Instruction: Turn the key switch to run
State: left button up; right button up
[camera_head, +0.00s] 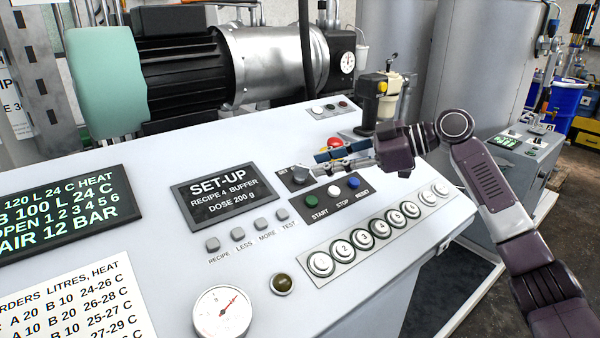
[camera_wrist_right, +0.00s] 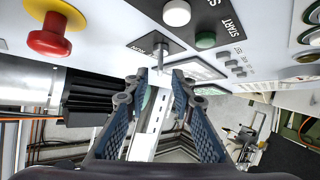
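The key switch (camera_head: 300,177) is a small grey knob on a dark plate of the sloping panel, with part of a SET label beside it in the head view. In the right wrist view the key switch (camera_wrist_right: 166,46) shows a RUN label next to it, upside down. My right gripper (camera_head: 318,163) is close to the switch, reaching in from the right. In the wrist view its two fingers (camera_wrist_right: 160,80) are apart, with the switch just beyond the gap between their tips. Contact with the key cannot be made out. My left gripper is not in view.
A red emergency stop (camera_wrist_right: 50,42) on a yellow base is close by. Green START (camera_head: 310,201), white STOP (camera_head: 334,191) and blue RESET (camera_head: 353,183) buttons sit just below the switch. The display (camera_head: 228,190) reads SET-UP. A motor and pump (camera_head: 230,70) stand behind the panel.

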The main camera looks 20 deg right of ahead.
aim_at(300, 176)
jog(key=p+x, duration=0.1)
jog(key=x, duration=0.5)
jog(key=shift+w+a, duration=0.15)
jog(key=shift+a, duration=0.05)
jog(key=shift+c, duration=0.2)
grip_shut()
